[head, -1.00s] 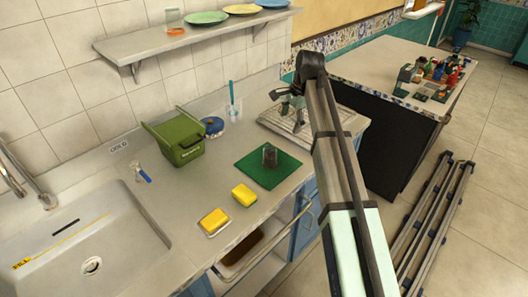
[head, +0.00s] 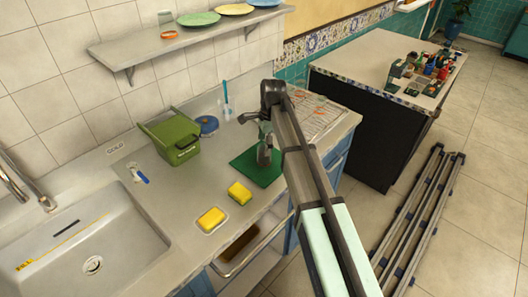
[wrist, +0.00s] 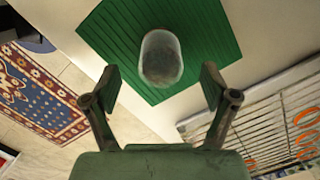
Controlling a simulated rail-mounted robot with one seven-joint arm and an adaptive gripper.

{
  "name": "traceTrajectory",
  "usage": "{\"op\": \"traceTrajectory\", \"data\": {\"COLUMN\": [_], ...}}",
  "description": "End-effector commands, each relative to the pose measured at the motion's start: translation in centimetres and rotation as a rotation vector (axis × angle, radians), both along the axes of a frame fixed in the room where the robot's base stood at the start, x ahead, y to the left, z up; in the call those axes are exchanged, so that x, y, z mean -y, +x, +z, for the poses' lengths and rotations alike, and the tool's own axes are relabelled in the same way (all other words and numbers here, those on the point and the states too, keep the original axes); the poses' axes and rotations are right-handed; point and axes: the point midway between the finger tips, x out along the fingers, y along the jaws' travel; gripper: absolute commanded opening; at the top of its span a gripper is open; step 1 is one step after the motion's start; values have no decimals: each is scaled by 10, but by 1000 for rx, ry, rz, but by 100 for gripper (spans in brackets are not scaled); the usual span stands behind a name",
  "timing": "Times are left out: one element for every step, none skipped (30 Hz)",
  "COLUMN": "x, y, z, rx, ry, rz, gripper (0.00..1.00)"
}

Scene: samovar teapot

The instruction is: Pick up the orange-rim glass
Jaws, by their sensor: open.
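A clear glass with an orange band at its lower end (head: 167,32) stands on the wall shelf at the upper left in the head view. Another clear glass, with dark contents or a dark look inside (wrist: 161,58), stands on the green mat (wrist: 215,28) in the wrist view. In the head view this glass (head: 264,156) is partly hidden by my gripper (head: 258,125). My gripper is open and empty, with its fingers (wrist: 160,88) either side of the line to the mat glass, apart from it. I cannot tell whether that glass has an orange rim.
A wire rack (wrist: 270,110) with orange rings or curves lies right of the mat. A green bin (head: 175,140), two yellow sponges (head: 239,192), and a sink (head: 90,245) lie to the left. Plates stand on the shelf (head: 185,40). An open drawer (head: 240,245) juts out below the counter.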

Motion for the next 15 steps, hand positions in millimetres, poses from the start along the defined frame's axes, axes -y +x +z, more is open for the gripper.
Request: {"op": "traceTrajectory", "data": {"x": [-1, -1, -1, -1, -1, -1, -1, -1, -2, -2, -2, -2, -3, -3, -3], "y": [-1, -1, 0, 0, 0, 0, 0, 0, -1, -1, -1, -1, -1, -1, -1], "z": [-4, -6, -9, -10, -11, -12, -13, -14, -16, -19, -22, -26, -29, -33, -38], "rx": [-1, 0, 0, 0, 0, 0, 0, 0, -1, -1, -1, -1, -2, -2, -2], "ry": [0, 0, 0, 0, 0, 0, 0, 0, 0, 0, 0, 0, -1, -1, -1], "rz": [0, 0, 0, 0, 0, 0, 0, 0, 0, 0, 0, 0, 0, 0, 0], "gripper": [85, 85, 85, 85, 85, 85, 85, 85, 85, 85, 85, 85, 85, 85, 85]}}
